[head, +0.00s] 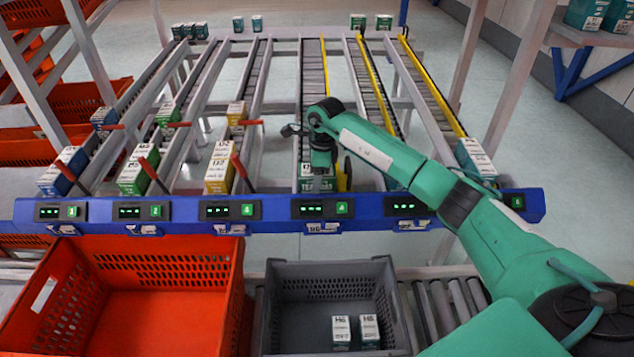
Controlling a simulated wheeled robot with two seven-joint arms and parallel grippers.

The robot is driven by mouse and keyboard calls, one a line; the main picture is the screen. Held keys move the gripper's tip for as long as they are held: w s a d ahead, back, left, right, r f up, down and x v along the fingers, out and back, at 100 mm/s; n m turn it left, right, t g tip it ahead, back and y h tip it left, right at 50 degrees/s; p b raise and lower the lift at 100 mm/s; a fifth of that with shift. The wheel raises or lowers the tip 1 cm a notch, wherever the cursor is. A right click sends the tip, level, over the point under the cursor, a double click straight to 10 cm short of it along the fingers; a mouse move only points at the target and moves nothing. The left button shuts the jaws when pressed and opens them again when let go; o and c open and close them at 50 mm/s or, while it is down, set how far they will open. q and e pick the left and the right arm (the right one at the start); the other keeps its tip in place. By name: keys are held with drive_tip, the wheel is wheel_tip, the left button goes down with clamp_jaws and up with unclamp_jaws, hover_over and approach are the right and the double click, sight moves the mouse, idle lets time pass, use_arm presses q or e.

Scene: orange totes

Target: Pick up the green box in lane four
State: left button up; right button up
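A green and white box (314,185) sits at the front end of lane four, just behind the blue rail's fourth display (323,209). My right gripper (325,172) reaches in from the right and points down over this box. The wrist and fingers cover the box's back and upper part. A dark finger shows at the box's right side. The other finger is not clear, so I cannot tell whether the gripper is open or shut, or whether it touches the box. My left gripper is not in view.
Blue-white (63,172), green-white (139,170), yellow-white (220,168) and teal-white boxes (475,158) stand in the other lanes. Red bars stick up at the left lanes. In front are an orange tote (160,265) and a grey tote (330,285) holding two small white-topped boxes (355,332).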

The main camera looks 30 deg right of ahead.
drive_tip(key=shift+c, duration=1.4)
